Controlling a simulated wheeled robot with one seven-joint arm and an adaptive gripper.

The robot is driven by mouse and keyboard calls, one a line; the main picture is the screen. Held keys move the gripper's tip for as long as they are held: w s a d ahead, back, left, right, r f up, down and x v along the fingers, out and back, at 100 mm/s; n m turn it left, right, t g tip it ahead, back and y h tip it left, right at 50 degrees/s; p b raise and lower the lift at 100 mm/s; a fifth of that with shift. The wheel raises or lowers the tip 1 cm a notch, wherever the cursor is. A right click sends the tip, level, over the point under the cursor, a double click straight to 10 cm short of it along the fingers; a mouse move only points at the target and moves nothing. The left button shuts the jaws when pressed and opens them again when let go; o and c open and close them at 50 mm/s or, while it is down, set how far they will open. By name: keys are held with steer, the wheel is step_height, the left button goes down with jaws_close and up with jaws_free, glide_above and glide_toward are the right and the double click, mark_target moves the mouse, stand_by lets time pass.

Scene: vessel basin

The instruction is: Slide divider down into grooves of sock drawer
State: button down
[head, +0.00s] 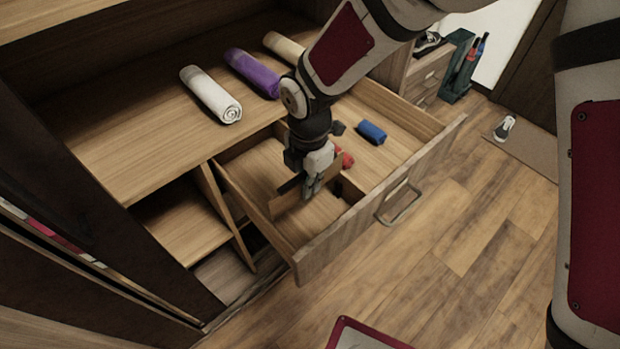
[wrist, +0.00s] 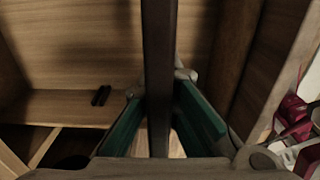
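The sock drawer (head: 362,214) is pulled out, with its wooden floor visible. My gripper (head: 312,190) is over the drawer's near half, pointing down, shut on the thin wooden divider (head: 287,200). The divider stands on edge and shows on both sides of the fingers. In the wrist view the divider (wrist: 159,70) is a dark upright strip between the green finger pads. A pair of small black strips, seemingly a groove (wrist: 101,96), is on a drawer wall left of the divider. I cannot tell whether the divider's lower edge touches the floor or sits in a groove.
A red roll (head: 346,158) and a blue roll (head: 372,132) lie in the drawer's far part. White (head: 210,95), purple (head: 252,73) and beige (head: 284,46) rolls lie on the shelf behind. The drawer handle (head: 400,204) sticks out in front. The floor before it is mostly clear.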

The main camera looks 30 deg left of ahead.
mark_target(309, 217)
steer(key=shift+f+b, duration=1.15)
steer(key=shift+f, duration=0.85)
steer(key=shift+f+b, duration=2.45)
steer(key=shift+f, duration=0.85)
steer(key=c, duration=1.7)
jaws_free()
steer(key=shift+r, duration=0.1)
step_height(309, 217, up, 12)
steer(key=shift+f, duration=0.1)
